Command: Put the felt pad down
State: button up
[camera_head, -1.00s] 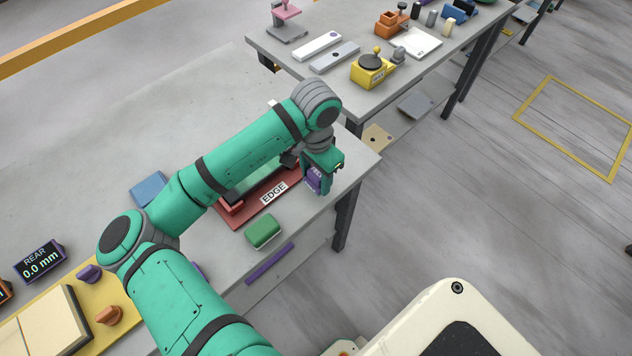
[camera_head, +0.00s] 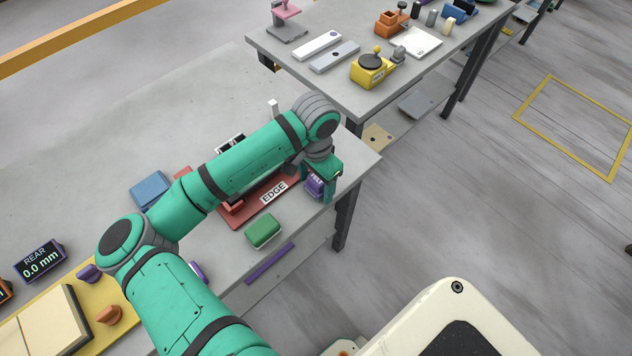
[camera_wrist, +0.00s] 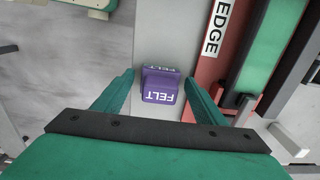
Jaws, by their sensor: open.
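The felt pad (camera_wrist: 160,87) is a small purple block with white FELT lettering. In the wrist view it rests on the grey slab surface, between my gripper's two spread fingers, with a gap on each side. In the head view the felt pad (camera_head: 314,187) stands near the right end of the bench, beside the red EDGE fixture. My gripper (camera_head: 326,185) is directly over it, partly in front of it. My gripper also shows in the wrist view (camera_wrist: 160,92), open and touching nothing that I can see.
The red EDGE fixture (camera_head: 254,210) is just left of the pad. A green block (camera_head: 262,232) lies near the bench's front edge. The bench ends close to the pad's right. A second table (camera_head: 345,90) with several items stands behind, across a gap.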

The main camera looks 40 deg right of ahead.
aim_at(315, 180)
notch_tip(315, 180, up, 12)
jog(key=shift+r, duration=0.15)
dwell(0.3)
dwell(0.5)
